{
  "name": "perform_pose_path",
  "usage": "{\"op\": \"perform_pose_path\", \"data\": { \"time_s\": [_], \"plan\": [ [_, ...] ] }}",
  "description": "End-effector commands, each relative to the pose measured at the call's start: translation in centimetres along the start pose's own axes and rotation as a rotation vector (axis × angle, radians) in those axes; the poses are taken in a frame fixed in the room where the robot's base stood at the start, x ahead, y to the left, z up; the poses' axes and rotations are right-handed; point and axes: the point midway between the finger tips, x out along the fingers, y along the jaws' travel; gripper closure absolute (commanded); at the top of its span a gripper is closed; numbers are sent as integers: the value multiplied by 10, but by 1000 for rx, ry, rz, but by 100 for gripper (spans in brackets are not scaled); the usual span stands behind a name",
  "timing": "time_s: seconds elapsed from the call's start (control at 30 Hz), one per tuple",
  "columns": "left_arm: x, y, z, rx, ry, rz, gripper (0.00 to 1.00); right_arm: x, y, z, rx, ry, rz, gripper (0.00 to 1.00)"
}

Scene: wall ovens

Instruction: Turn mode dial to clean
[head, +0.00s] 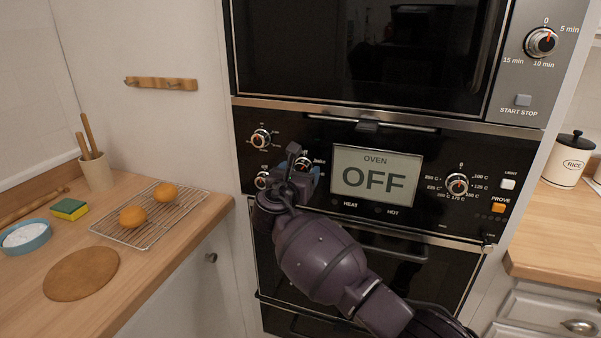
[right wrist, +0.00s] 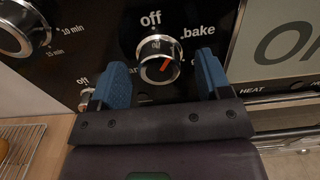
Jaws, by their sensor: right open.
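The mode dial (right wrist: 158,60) is a silver knob with a red pointer mark on the black oven panel. In the right wrist view "off" is printed above it and "bake" at its upper right; the pointer slants between upper right and lower left. No "clean" label is readable. My right gripper (right wrist: 162,64) is open, with one blue finger to each side of the dial. Whether they touch it I cannot tell. In the head view my right gripper (head: 298,172) covers most of the dial (head: 304,163). The display (head: 375,176) reads "OVEN OFF". My left gripper is not in view.
Another dial (head: 261,138) sits at upper left and a small one (head: 262,180) at lower left, close to my gripper. A temperature dial (head: 457,185) is right of the display. The oven door handle (head: 380,251) runs below.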

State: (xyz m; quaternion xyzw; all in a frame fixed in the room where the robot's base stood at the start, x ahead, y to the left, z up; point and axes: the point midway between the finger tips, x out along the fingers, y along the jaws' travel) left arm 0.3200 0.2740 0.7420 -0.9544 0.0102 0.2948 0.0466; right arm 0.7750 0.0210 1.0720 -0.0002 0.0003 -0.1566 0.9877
Motion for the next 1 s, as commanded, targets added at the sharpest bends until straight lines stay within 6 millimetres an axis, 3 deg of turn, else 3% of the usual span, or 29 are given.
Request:
{"op": "perform_pose_path", "data": {
  "time_s": [0.07,0.4,0.67,1.0],
  "plan": [
    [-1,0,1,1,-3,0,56,0,0,0,0,0,0,29],
    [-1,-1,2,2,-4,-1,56,0,0,0,0,0,0,78],
    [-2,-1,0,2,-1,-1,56,0,0,1,39,-1,0,78],
    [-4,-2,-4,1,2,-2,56,0,1,2,253,-1,0,78]
  ]
}}
